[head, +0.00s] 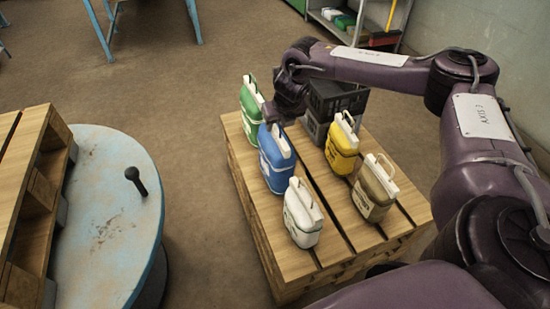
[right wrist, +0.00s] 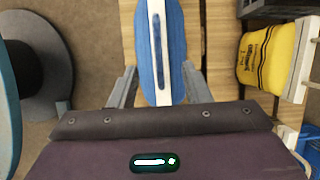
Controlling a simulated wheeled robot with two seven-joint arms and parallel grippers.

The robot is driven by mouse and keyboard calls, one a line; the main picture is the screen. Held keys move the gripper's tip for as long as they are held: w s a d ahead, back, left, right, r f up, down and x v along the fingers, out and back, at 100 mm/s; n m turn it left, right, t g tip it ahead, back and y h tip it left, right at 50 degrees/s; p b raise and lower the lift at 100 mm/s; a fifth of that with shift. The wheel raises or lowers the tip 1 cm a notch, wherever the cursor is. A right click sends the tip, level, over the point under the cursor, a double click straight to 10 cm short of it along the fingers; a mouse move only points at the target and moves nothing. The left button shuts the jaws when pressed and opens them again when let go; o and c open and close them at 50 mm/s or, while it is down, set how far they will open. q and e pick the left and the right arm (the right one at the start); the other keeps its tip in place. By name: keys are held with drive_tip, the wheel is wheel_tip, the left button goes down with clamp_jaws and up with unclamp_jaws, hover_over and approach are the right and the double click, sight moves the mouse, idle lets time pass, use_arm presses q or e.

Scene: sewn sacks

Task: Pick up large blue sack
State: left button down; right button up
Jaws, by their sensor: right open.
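The large blue sack (head: 277,162), with a white handle strip along its top, stands upright on a wooden pallet stack (head: 345,225). My right gripper (head: 272,122) is above and close to the far upper part of this sack in the head view. In the right wrist view, the open fingers of my right gripper (right wrist: 160,85) lie on either side of the blue sack (right wrist: 175,45). I cannot tell whether either finger touches it. My left gripper is not in view.
Around the blue sack on the pallet stand a green sack (head: 252,112), a white sack (head: 301,215), a yellow sack (head: 341,150) and a tan sack (head: 372,192). Dark crates (head: 335,100) stand behind. A round blue table (head: 110,225) is at left, with open floor between.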

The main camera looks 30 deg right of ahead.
sight(277, 131)
drive_tip(key=x, duration=0.4)
drive_tip(key=shift+b, duration=0.4)
drive_tip(key=shift+d, duration=0.1)
clamp_jaws()
idle(0.8)
drive_tip(key=shift+w+r, duration=0.25)
drive_tip(key=shift+r, duration=0.05)
